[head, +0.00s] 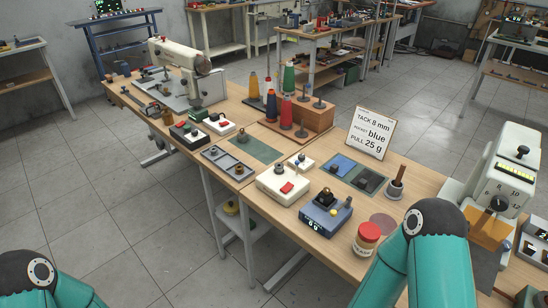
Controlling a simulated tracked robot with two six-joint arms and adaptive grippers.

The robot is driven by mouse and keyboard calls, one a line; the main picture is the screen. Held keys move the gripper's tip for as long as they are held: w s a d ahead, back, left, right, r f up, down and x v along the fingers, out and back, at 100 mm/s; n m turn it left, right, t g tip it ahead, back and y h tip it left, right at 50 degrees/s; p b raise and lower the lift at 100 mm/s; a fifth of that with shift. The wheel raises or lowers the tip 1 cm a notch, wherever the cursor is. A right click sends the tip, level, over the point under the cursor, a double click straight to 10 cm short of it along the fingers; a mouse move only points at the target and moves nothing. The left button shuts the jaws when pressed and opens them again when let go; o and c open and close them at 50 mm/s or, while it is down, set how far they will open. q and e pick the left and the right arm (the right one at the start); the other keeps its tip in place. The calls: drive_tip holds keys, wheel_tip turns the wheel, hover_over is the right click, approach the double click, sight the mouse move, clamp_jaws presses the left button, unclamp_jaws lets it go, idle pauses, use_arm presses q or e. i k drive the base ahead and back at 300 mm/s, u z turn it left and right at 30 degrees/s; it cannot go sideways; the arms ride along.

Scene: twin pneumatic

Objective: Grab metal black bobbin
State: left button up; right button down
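No thing is clear enough for me to name as the metal black bobbin. A grey tray (213,152) near the front edge of the bench has compartments, with a small dark brownish round piece (239,169) in it. A small dark part (325,196) sits on top of the blue gauge box (318,221) with a lit display. A small dark piece (301,157) sits on a white block, too small to tell. Teal links of my arms show at the lower left and lower right. Neither gripper is in view.
A sewing machine (180,57) stands at the far left of the bench, with thread cones (289,76) behind the middle. A white box with a red switch (277,186), a red-lidded jar (366,239) and a sign (371,132) stand on the right half. My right arm covers the near right bench.

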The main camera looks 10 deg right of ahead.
sight(279, 166)
drive_tip(key=k, duration=1.1)
drive_tip(key=u, duration=0.55)
drive_tip(key=i, duration=2.1)
drive_tip(key=z, duration=0.6)
drive_tip(key=k, duration=0.8)
drive_tip(key=z, duration=0.15)
drive_tip(key=i, duration=0.75)
drive_tip(key=u, duration=0.05)
